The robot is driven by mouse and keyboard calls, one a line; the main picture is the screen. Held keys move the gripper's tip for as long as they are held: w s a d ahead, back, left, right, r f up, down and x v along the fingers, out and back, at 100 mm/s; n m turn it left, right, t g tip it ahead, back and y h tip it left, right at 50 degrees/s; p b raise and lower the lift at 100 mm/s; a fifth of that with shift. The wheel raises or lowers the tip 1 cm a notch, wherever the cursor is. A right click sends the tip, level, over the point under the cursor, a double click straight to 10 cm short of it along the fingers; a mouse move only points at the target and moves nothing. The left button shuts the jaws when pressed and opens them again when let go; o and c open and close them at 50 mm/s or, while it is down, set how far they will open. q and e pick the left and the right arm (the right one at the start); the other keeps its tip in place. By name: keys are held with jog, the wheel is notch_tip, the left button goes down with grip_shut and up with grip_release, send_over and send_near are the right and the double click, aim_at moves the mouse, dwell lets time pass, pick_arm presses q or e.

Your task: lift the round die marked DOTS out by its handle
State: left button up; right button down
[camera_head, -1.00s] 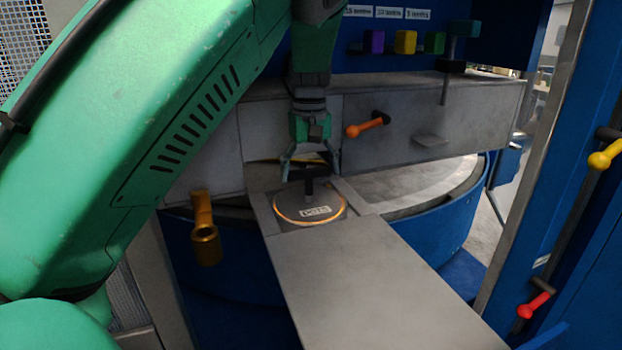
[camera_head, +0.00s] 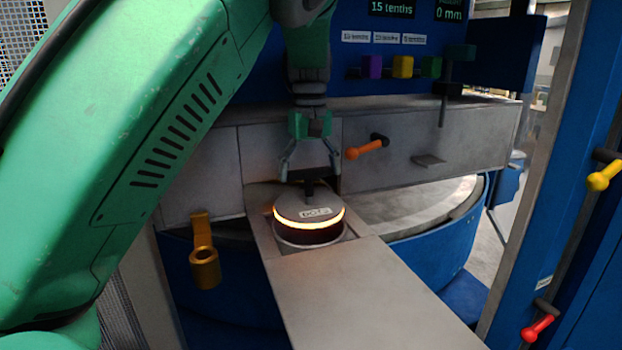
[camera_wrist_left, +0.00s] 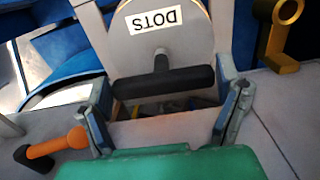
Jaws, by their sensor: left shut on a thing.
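The round grey die (camera_head: 310,212) with the white DOTS label is in the head view, with an orange glowing band around its side. Its lower side shows above the round opening in the grey slide plate (camera_head: 262,225), so it stands partly raised. Its black T-shaped handle (camera_wrist_left: 163,80) shows in the left wrist view, where the label reads upside down. My left gripper (camera_head: 309,180) is above the die with its fingers around the handle, shut on it. The handle is partly hidden by the fingers in the head view. My right gripper is not in view.
A grey housing (camera_head: 440,137) stands close behind the gripper, with an orange-knobbed lever (camera_head: 364,149) to its right. A brass bracket (camera_head: 204,255) hangs at left. Yellow (camera_head: 605,177) and red (camera_head: 537,329) levers are on the right. The front plate (camera_head: 365,300) is clear.

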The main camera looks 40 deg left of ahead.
pick_arm(q)
jog(key=shift+r, duration=3.5)
jog(key=shift+r, duration=0.1)
